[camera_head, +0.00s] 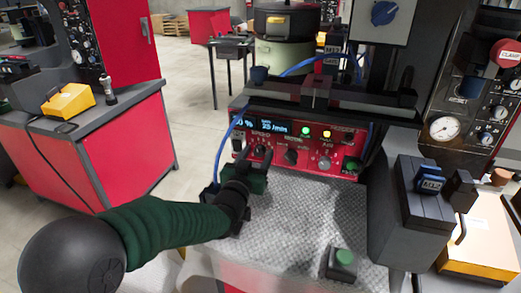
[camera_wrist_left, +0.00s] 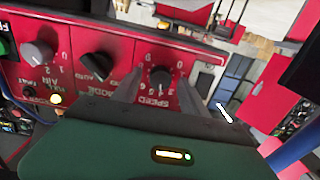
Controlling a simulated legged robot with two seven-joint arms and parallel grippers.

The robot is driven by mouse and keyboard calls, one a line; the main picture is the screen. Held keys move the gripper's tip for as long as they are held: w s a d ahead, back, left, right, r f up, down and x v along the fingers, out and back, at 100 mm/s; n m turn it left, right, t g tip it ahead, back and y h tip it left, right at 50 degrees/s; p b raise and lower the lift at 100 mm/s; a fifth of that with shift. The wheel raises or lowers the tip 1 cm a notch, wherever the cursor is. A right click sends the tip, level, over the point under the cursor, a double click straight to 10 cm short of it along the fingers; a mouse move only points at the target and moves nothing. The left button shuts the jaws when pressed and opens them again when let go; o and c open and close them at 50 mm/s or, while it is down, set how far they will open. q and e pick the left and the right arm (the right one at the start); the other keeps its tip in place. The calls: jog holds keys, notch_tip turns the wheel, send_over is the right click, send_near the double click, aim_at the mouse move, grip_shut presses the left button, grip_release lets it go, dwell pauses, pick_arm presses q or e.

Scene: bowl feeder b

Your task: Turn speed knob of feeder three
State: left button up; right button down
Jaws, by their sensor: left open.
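The red feeder control panel (camera_head: 300,145) faces me, with a lit blue display and several knobs. The black speed knob (camera_wrist_left: 160,79) sits in the left wrist view above the word SPEED. My left gripper (camera_wrist_left: 163,90) is open, with one finger on each side of this knob; I cannot tell if they touch it. In the head view my left gripper (camera_head: 252,160) is at the left part of the panel and partly covers the speed knob there. The black mode knob (camera_head: 290,157) is just to the right of it. My right gripper is not in view.
A textured metal plate (camera_head: 300,215) lies before the panel, with a green button box (camera_head: 343,262) near its front. A dark bracket labelled AX12 (camera_head: 428,183) stands to the right. A blue cable (camera_head: 225,140) hangs close to my left gripper.

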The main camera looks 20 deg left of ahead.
pick_arm(q)
jog(key=shift+s+r, duration=0.1)
jog(key=shift+s, duration=0.1)
jog(key=shift+c, duration=0.3)
jog(key=shift+w, duration=0.15)
jog(key=c, duration=0.5)
grip_shut()
jog(key=shift+f, duration=0.2)
jog(key=m+b, duration=0.2)
jog(key=shift+f+m, duration=0.1)
jog(key=shift+m, duration=0.3)
jog(key=shift+m+b, duration=0.7)
jog(key=shift+m, duration=0.8)
